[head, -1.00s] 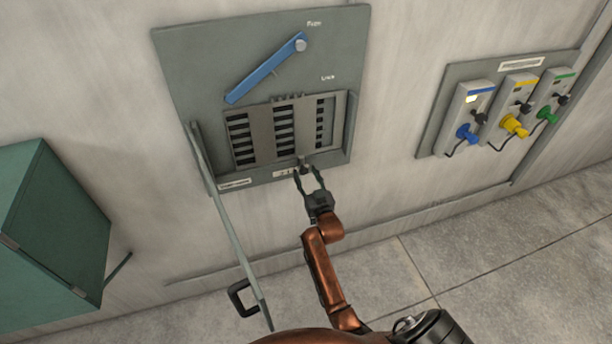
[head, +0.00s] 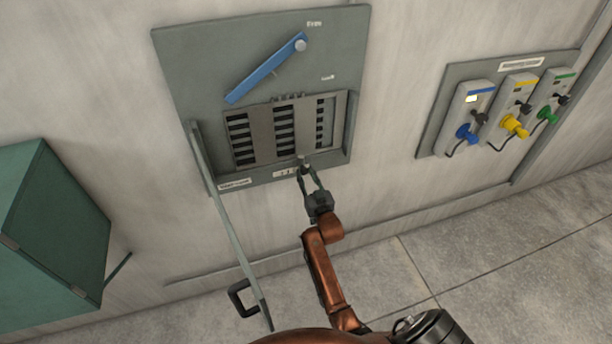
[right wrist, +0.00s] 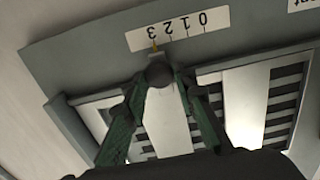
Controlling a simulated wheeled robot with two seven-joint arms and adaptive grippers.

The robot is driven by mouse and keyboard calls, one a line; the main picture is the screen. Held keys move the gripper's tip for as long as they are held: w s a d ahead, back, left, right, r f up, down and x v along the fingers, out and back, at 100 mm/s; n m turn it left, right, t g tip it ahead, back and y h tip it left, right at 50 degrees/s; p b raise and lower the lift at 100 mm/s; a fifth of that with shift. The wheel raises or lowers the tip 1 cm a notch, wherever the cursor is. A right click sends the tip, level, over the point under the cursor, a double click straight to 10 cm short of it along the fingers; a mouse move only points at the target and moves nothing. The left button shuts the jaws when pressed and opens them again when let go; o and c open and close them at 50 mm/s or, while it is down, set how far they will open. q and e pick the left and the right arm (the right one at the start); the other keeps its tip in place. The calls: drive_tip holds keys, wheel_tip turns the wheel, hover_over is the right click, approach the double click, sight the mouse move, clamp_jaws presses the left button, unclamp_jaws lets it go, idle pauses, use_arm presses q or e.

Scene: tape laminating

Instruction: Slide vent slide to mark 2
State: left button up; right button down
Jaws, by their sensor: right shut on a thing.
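The vent slide (head: 288,133) is a grey slotted plate over dark louvres in the wall panel, with a small round knob (head: 304,162) at its lower edge. In the right wrist view the knob (right wrist: 159,73) sits between the green fingers. My right gripper (head: 306,171) is shut on the knob from below. The number scale (right wrist: 178,28) appears upside down in the wrist view, reading 3, 2, 1, 0 from left to right. A small yellow pointer (right wrist: 155,45) lies by the 3. My left gripper is not in view.
A blue lever (head: 266,68) sits above the vent. An open panel door (head: 228,220) with a black handle stands out just left of my right arm. A green box (head: 50,235) is at the far left. A panel of coloured plugs (head: 505,112) is at right.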

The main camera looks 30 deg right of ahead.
drive_tip(key=shift+w+a, duration=0.2)
drive_tip(key=shift+a, duration=0.5)
drive_tip(key=shift+w+a, duration=0.15)
drive_tip(key=shift+a, duration=0.5)
drive_tip(key=c, duration=1.6)
unclamp_jaws()
drive_tip(key=shift+d, duration=0.1)
drive_tip(key=shift+r, duration=0.1)
wheel_tip(320, 180, up, 10)
